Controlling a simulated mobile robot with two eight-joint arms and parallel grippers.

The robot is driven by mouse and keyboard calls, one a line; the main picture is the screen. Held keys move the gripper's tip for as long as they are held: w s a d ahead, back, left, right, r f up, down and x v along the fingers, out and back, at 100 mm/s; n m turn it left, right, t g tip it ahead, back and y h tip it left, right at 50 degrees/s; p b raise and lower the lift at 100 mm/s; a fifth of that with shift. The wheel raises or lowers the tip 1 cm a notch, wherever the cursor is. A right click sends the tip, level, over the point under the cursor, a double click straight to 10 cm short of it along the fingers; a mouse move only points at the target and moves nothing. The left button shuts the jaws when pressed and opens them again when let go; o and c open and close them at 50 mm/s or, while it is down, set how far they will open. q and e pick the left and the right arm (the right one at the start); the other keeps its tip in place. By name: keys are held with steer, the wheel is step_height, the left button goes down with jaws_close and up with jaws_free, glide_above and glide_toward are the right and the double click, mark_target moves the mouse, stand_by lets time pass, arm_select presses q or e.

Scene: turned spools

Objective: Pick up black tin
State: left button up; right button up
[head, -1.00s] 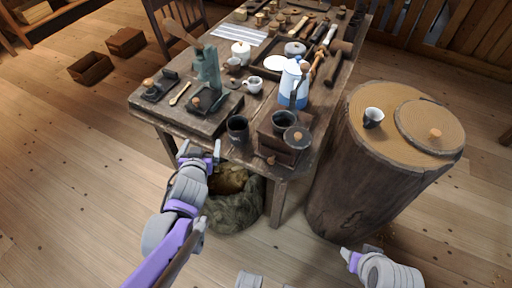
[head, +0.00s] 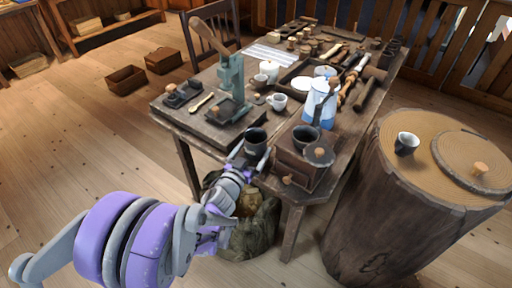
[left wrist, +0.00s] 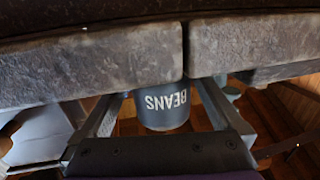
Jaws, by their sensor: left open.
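The black tin (head: 256,141) stands upright near the front edge of the wooden table, just left of a brown wooden grinder box. In the left wrist view it is a dark tin (left wrist: 166,112) with white lettering "BEANS", upside down in that picture. My left gripper (head: 244,156) is open at the table's front edge, close to the tin. In the left wrist view its two fingers stand on either side of the tin; I cannot tell whether they touch it. My right gripper is not in view.
The grinder box (head: 302,167) stands close to the right of the tin. A green press (head: 232,88) stands behind left, with a white cup (head: 277,102) and blue-white pot (head: 319,103) behind. A sack (head: 250,232) is below the table edge. A stump (head: 385,205) stands right.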

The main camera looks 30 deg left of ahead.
mark_target(260, 140)
arm_select(q)
steer(key=w, duration=0.4)
steer(key=shift+w+a+f, duration=0.15)
steer(key=shift+w+a, duration=0.15)
steer(key=shift+w, duration=0.1)
